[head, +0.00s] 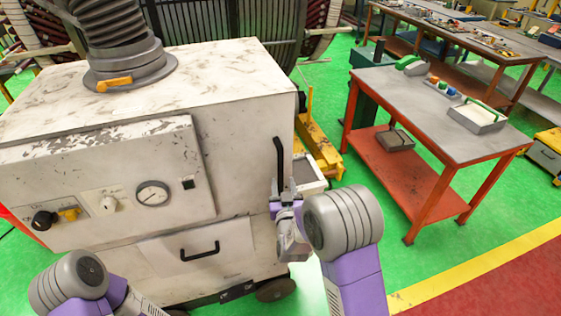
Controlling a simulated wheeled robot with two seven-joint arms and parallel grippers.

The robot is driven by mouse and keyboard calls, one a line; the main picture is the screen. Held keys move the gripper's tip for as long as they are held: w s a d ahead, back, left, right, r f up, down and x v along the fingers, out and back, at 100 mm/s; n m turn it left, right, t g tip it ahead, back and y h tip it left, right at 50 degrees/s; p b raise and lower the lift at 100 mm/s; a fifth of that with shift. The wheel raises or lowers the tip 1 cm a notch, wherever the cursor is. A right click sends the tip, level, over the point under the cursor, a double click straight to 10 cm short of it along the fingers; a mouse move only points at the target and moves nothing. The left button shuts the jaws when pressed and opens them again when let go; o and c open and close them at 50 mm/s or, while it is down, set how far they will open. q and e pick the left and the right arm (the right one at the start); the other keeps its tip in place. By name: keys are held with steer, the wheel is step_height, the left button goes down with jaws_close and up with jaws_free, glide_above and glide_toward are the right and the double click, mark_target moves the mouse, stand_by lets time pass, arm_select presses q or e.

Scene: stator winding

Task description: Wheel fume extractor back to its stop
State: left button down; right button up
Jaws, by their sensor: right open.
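The fume extractor (240,85) is a scuffed white cabinet filling the left and middle of the head view. A ribbed dark hose (108,22) rises from its top. Its front has a gauge, knobs and a drawer handle. A black upright handle (279,160) is on its right side. My right gripper (287,188) is open at the lower end of this handle; whether it touches the handle I cannot tell. My left arm shows at the bottom left, but its gripper is out of view. I cannot make out the stop.
A yellow metal frame (322,150) stands on the floor just behind the extractor's right side. A red-legged workbench (438,98) with trays and tools is to the right. A yellow line (470,268) borders red floor at the lower right.

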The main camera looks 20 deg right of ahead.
mark_target(281, 172)
steer(key=w, duration=0.5)
steer(key=w+d+p, duration=0.1)
steer(key=w, duration=0.1)
steer(key=shift+w, duration=0.15)
jaws_close()
